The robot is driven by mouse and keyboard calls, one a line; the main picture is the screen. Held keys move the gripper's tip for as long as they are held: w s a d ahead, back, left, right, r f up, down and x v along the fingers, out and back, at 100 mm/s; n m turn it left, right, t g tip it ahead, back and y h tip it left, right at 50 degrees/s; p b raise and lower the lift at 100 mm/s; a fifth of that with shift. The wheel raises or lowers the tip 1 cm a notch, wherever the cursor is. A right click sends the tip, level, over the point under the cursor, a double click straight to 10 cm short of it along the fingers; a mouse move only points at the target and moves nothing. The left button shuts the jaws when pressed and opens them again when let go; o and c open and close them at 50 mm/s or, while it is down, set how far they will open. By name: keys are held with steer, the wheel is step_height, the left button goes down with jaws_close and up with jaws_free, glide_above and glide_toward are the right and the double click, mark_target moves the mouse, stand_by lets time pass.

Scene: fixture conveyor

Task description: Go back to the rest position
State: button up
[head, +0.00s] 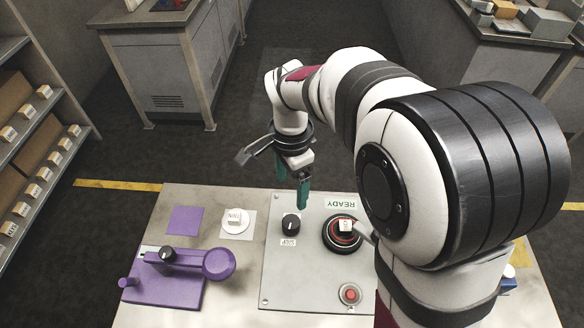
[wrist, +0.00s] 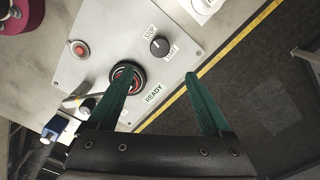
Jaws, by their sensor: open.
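My gripper (head: 292,190) hangs over the back edge of the grey control panel (head: 272,270), behind the black knob (head: 290,224). Its two teal fingers are apart with nothing between them, as the wrist view also shows (wrist: 159,72). In the wrist view the panel lies beyond the fingertips, with the knob (wrist: 159,46) between two small labels; one reads STOP. The left finger partly covers a round black-and-red device (wrist: 122,72), which also shows in the head view (head: 343,240). A READY label (wrist: 155,93) is beside it.
A red button (head: 350,294) is at the panel's front. Left of the panel are a white disc (head: 235,222), a purple square (head: 186,220) and a purple lever fixture (head: 165,285). A shelf (head: 40,130) with boxes stands at left. Open floor lies behind the table.

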steer(key=s+d+r+n, duration=0.1)
steer(key=s+d+n, duration=0.1)
steer(key=s, duration=0.5)
steer(key=s+d+r+n+y, duration=0.1)
steer(key=s+d, duration=0.3)
steer(key=s, duration=0.3)
steer(key=s+d+r+n, duration=0.2)
steer(key=s+d, duration=0.1)
steer(key=s, duration=0.4)
steer(key=shift+s+n+y, duration=0.3)
steer(key=shift+s+y, duration=0.05)
steer(key=shift+y, duration=0.05)
